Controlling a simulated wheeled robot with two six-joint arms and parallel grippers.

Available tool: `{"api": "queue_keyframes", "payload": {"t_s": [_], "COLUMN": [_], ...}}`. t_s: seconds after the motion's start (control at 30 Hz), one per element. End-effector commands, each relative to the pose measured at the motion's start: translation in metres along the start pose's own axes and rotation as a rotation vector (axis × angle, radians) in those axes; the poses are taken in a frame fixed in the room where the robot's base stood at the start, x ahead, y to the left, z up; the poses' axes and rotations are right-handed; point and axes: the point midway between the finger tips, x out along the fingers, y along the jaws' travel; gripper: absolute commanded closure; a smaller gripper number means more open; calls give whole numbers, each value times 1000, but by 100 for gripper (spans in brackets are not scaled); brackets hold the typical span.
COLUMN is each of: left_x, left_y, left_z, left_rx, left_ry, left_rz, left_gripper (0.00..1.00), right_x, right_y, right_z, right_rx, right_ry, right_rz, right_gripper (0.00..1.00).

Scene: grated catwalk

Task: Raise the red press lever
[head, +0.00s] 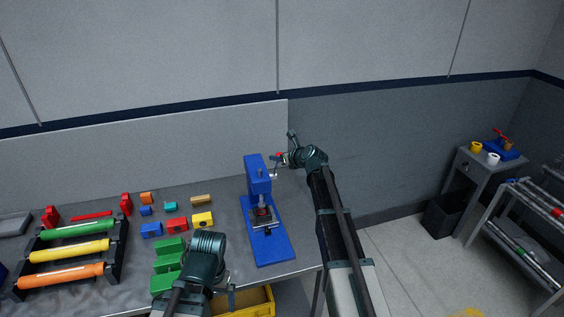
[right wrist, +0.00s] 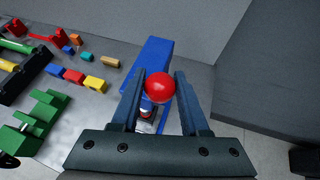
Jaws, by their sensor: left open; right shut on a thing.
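The blue press (head: 257,180) stands on the right part of the grey workbench; it also shows in the right wrist view (right wrist: 152,60). Its lever ends in a red ball knob (right wrist: 160,87), seen in the head view (head: 279,155) at the press's upper right. My right gripper (right wrist: 160,92) is shut on the red knob, with one finger on each side of it. In the head view my right gripper (head: 284,158) reaches the knob from the right. The lever's rod is mostly hidden. My left gripper (head: 224,290) is open and empty, low over the bench's front edge.
Green, yellow and orange rollers (head: 70,250) lie in a black rack at left. Several coloured blocks (head: 176,226) and a green block piece (head: 168,262) are on the bench. A yellow crate (head: 255,300) is below the front edge. A wall stands behind.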

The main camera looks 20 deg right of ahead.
Motion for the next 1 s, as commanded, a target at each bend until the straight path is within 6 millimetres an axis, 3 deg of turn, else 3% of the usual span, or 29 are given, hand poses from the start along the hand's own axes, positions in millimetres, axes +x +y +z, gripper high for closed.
{"api": "queue_keyframes", "payload": {"t_s": [0.03,0.3,0.93,0.97,1.0], "left_x": [-6,-12,-14,-14,-14], "left_y": [0,-1,-1,-1,-1], "left_z": [0,1,1,1,1], "left_rx": [0,2,2,2,2], "left_ry": [0,-1,-1,-1,-1], "left_rz": [0,0,0,0,0], "left_gripper": [0,0,0,0,0], "right_x": [5,17,20,20,20], "right_y": [-3,-8,-9,-10,-10], "right_z": [10,24,28,28,28], "right_rx": [0,-1,-1,-1,-1], "right_ry": [-4,-4,-4,-4,-4], "right_rz": [-2,-3,-4,-4,-4], "right_gripper": [100,100,100,54,47]}}
